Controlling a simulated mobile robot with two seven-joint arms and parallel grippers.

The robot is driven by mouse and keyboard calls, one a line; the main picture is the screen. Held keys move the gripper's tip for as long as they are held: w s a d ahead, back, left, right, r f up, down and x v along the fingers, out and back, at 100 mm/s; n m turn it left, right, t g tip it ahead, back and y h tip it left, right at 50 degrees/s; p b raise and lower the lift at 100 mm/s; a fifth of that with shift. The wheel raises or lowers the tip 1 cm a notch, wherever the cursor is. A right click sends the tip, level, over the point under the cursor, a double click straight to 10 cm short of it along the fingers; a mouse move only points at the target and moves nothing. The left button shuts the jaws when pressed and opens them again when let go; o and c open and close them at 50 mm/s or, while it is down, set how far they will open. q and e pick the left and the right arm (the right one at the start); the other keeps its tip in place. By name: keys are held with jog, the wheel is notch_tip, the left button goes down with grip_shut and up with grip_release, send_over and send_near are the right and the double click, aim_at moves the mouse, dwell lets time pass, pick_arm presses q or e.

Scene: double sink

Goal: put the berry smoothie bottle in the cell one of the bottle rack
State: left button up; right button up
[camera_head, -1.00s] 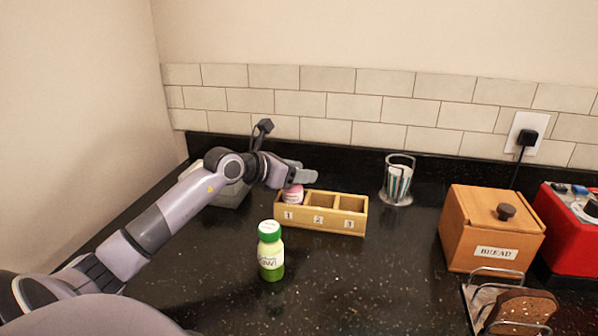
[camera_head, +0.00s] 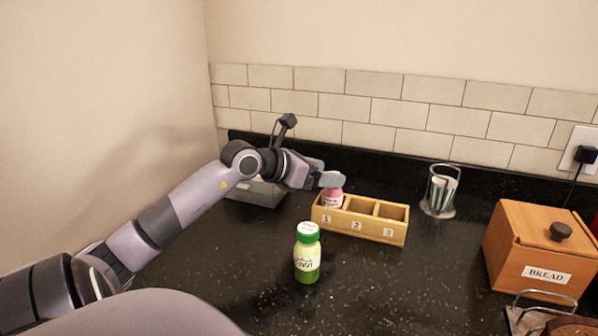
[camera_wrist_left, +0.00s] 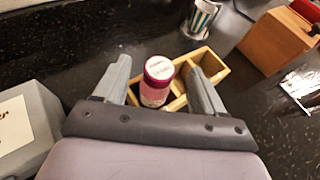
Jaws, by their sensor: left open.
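The berry smoothie bottle (camera_head: 332,199) is pink and stands in cell 1 of the wooden bottle rack (camera_head: 372,230), at the rack's left end. In the left wrist view the bottle (camera_wrist_left: 155,92) shows its white-topped magenta cap between the two fingers. My left gripper (camera_head: 325,180) is open above the bottle's top, and in the wrist view its fingers (camera_wrist_left: 160,82) stand apart on either side of it with gaps. Cells 2 and 3 of the rack look empty. The right gripper is not in view.
A green-capped kiwi bottle (camera_head: 307,255) stands in front of the rack. A glass holder with striped packets (camera_head: 440,190) is behind right, a bread box (camera_head: 540,245) at far right. A grey box (camera_head: 258,192) lies behind my left arm. Counter between rack and bread box is clear.

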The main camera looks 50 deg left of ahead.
pick_arm(q)
jog(key=b+v, duration=0.1)
jog(key=v, duration=0.5)
jog(key=shift+s+r, duration=0.25)
jog(key=shift+s, duration=0.1)
dwell(0.5)
